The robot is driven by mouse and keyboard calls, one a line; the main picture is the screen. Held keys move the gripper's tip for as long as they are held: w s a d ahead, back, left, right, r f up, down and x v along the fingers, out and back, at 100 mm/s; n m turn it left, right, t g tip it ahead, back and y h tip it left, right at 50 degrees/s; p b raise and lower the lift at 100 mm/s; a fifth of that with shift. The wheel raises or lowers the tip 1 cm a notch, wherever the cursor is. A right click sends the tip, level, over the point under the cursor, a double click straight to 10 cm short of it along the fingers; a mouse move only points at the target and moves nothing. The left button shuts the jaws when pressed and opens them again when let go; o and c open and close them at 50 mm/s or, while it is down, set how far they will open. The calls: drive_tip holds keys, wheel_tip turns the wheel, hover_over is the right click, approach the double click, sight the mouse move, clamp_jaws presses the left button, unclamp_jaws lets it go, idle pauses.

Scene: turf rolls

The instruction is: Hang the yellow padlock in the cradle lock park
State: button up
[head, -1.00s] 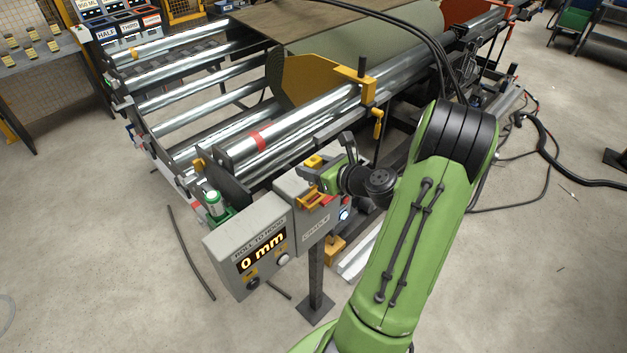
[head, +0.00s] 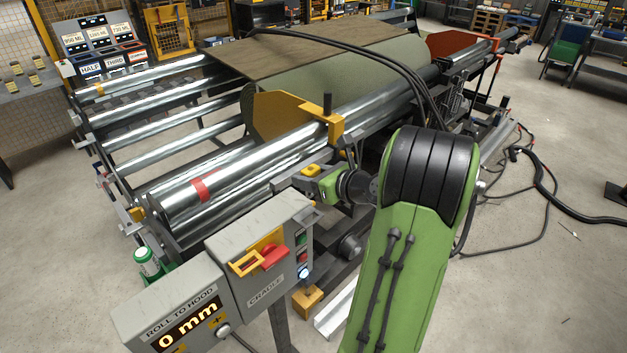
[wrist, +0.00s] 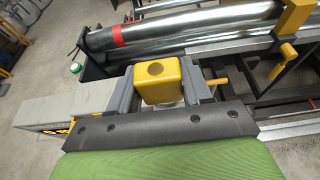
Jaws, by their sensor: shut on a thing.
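My gripper (head: 312,182) is shut on the yellow padlock (head: 311,170), up and right of the grey CRADLE control box (head: 262,290). In the wrist view the padlock (wrist: 158,78) is a rounded yellow block between the two grey fingers; its shackle is mostly hidden, with a pale bit just below the body. The box carries a red rotary handle (head: 273,256) on a yellow plate, with a yellow loop-shaped piece (head: 244,263) at its left. No part is clearly marked as the lock park; I cannot tell which piece it is.
The chrome rollers (head: 205,190) and the yellow side plate (head: 290,117) lie behind my gripper. The ROLL TO HOOD box (head: 178,312) with its 0 mm display stands at front left. Black hoses (head: 400,62) arch over the machine. Bare floor lies at left.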

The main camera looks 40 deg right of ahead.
sight(310, 198)
drive_tip(key=shift+a+r, duration=0.15)
drive_tip(key=shift+a, duration=0.2)
drive_tip(key=shift+d+p, duration=0.35)
drive_tip(key=shift+p, duration=0.1)
drive_tip(key=shift+a+f+b, duration=0.15)
drive_tip(key=shift+f+b, duration=1.85)
drive_tip(key=shift+f, duration=1)
drive_tip(key=shift+p, duration=0.9)
drive_tip(key=shift+f, duration=0.1)
drive_tip(key=shift+f+b, duration=0.35)
drive_tip(key=shift+f+b, duration=1.45)
drive_tip(key=shift+f, duration=0.6)
drive_tip(key=o, duration=1.2)
